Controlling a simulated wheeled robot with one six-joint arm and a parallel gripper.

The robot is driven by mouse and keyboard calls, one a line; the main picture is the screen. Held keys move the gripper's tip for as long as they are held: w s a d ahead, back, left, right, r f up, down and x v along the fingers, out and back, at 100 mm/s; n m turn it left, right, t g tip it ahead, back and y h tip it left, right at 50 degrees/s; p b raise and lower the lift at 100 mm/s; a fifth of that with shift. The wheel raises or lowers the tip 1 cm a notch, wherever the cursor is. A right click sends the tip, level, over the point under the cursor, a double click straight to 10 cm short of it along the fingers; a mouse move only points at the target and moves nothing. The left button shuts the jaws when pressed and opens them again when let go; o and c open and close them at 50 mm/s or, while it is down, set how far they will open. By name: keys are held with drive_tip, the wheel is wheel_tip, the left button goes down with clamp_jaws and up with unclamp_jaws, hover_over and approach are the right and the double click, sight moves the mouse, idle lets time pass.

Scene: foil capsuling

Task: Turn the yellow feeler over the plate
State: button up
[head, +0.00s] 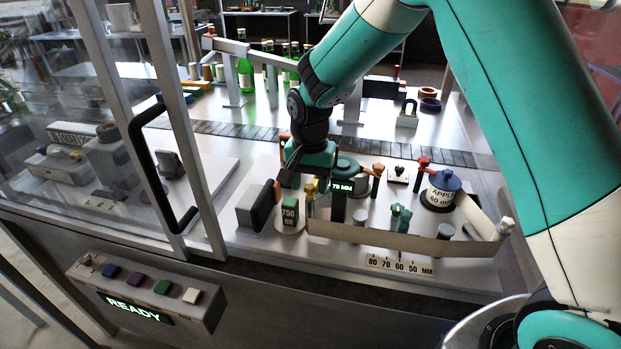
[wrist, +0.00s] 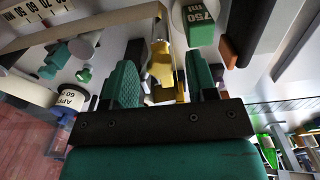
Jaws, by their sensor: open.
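The yellow feeler (head: 310,189) stands near the front of the machine table, just behind the pale strip. In the wrist view the yellow feeler (wrist: 161,62) lies between the two green fingers of my gripper (wrist: 162,80). The fingers are apart, with a gap visible on both sides of it. In the head view my gripper (head: 315,178) points down at the feeler and partly hides it. A green 750 ml block (head: 290,214) sits on a round white plate (head: 284,229) left of the feeler; both also show in the wrist view. I cannot tell whether the feeler reaches over this plate.
The pale strip (head: 400,240) runs along the front above a 50–80 mm scale (head: 400,265). A blue-topped spool (head: 441,188), red knob (head: 423,162) and green clamp (head: 400,216) stand to the right. A dark block (head: 259,205) stands left. The glass door (head: 175,130) is further left.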

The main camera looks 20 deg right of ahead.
sight(310, 186)
drive_tip(key=c, duration=0.9)
drive_tip(key=shift+n, duration=0.8)
drive_tip(key=o, duration=0.9)
wheel_tip(310, 186, up, 18)
drive_tip(key=b, duration=0.4)
drive_tip(key=shift+f, duration=0.25)
